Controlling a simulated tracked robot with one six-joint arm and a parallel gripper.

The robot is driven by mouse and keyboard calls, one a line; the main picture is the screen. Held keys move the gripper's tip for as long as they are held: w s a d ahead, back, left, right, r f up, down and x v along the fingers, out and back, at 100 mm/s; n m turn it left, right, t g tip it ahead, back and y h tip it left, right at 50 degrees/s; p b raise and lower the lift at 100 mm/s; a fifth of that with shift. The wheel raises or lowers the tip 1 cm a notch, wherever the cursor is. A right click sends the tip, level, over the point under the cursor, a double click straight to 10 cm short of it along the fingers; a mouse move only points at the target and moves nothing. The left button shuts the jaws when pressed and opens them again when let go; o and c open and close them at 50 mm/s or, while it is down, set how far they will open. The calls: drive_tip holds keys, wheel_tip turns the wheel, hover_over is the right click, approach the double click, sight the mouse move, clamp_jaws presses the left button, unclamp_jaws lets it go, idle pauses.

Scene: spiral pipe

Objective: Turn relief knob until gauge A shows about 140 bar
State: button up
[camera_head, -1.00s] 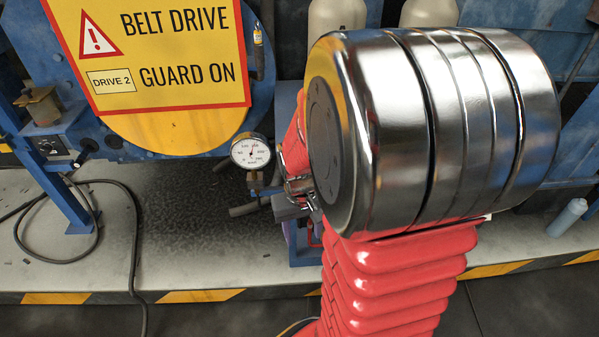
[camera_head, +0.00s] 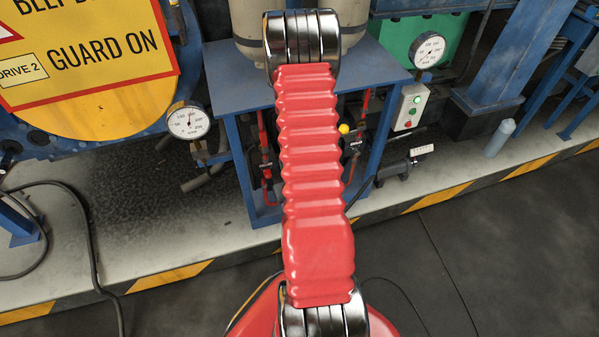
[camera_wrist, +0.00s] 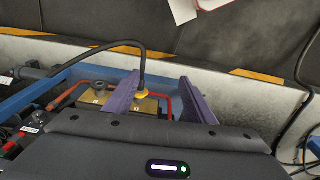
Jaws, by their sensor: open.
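Two round white gauges show in the head view, one at left (camera_head: 188,122) and one at right (camera_head: 428,50). I cannot tell which is gauge A, nor read either value surely. The relief knob cannot be identified surely. A small yellow ball-shaped part (camera_head: 343,128) shows beside my red arm. In the wrist view my gripper (camera_wrist: 160,97) is open, with two purple fingers apart. A brass block (camera_wrist: 118,103) with a dark round part (camera_wrist: 99,86) and a yellow fitting (camera_wrist: 142,93) lies between and left of the fingers. My gripper is hidden in the head view.
A blue frame table (camera_head: 235,78) stands behind my arm. A black hose (camera_wrist: 143,60) arches from the yellow fitting. The dark floor in front is clear.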

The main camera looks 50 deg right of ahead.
drive_tip(key=s+d+f+m+t+h, duration=0.1)
drive_tip(key=d+f+t+h, duration=0.15)
drive_tip(key=f, duration=0.85)
drive_tip(key=s+d+f+t+h, duration=0.1)
drive_tip(key=s+d+f+t, duration=0.15)
drive_tip(key=f, duration=0.85)
drive_tip(key=w+r+t+h, duration=0.1)
drive_tip(key=w+d+r+t+h, duration=0.1)
drive_tip(key=r+t, duration=0.1)
drive_tip(key=w+d+r+t+h, duration=0.1)
drive_tip(key=t, duration=0.1)
drive_tip(key=shift+w+r, duration=0.15)
drive_tip(key=shift+w, duration=0.2)
wheel_tip(320, 180, up, 9)
drive_tip(key=w+d+t+h, duration=0.1)
drive_tip(key=d+t+h, duration=0.1)
drive_tip(key=t+h, duration=0.1)
drive_tip(key=shift+d+r+t, duration=0.15)
drive_tip(key=shift+t, duration=0.15)
drive_tip(key=shift+w+h, duration=0.15)
drive_tip(key=shift+h, duration=0.1)
drive_tip(key=x, duration=1.3)
drive_tip(key=shift+w+d, duration=0.2)
drive_tip(key=shift+d, duration=0.05)
